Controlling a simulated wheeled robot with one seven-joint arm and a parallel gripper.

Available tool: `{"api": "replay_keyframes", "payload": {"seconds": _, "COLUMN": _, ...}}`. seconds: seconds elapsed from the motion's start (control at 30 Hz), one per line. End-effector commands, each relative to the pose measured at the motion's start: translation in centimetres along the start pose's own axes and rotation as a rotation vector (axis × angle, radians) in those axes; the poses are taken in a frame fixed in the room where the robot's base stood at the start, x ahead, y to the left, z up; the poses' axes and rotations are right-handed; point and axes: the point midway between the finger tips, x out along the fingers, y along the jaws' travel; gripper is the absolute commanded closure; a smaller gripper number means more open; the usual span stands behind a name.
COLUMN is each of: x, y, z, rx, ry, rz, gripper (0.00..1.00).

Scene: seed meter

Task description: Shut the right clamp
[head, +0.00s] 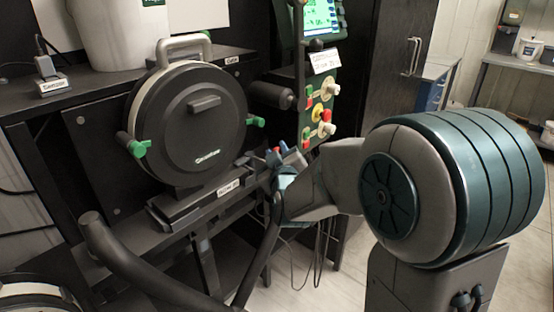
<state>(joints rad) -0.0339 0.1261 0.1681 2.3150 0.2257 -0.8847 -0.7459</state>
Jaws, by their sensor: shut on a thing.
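The seed meter (195,128) is a round black housing standing on a bracket on the dark bench. The right clamp (256,122) is a small green lever at the housing's right edge. A matching green left clamp (137,147) sits at its lower left edge. My gripper (279,166) is below and to the right of the right clamp, and appears apart from it. Small blue and red parts show at its fingertips. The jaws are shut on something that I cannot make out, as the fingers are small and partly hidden.
A control panel (319,108) with coloured knobs and a screen (321,18) stands behind my gripper. A black roller-like handle (271,95) juts out above it. A thick dark bar (135,262) crosses the front. Cables hang below my gripper. Floor is open at the right.

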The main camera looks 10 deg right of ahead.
Motion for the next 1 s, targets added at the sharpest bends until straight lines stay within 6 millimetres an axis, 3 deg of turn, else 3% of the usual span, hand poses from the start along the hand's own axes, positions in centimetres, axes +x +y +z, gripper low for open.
{"api": "replay_keyframes", "payload": {"seconds": 0.03, "x": -0.12, "y": -0.67, "z": -0.08, "rx": -0.002, "ry": 0.005, "rz": -0.010, "gripper": 1.00}}
{"api": "replay_keyframes", "payload": {"seconds": 0.67, "x": -0.26, "y": -0.85, "z": -0.55, "rx": -0.003, "ry": 0.007, "rz": -0.012, "gripper": 1.00}}
{"api": "replay_keyframes", "payload": {"seconds": 0.7, "x": -0.26, "y": -0.86, "z": -0.56, "rx": -0.003, "ry": 0.007, "rz": -0.012, "gripper": 0.70}}
{"api": "replay_keyframes", "payload": {"seconds": 0.73, "x": -0.25, "y": -0.84, "z": -0.55, "rx": -0.003, "ry": 0.007, "rz": -0.011, "gripper": 0.66}}
{"api": "replay_keyframes", "payload": {"seconds": 1.0, "x": -0.21, "y": -0.39, "z": -0.25, "rx": -0.002, "ry": 0.001, "rz": -0.003, "gripper": 0.66}}
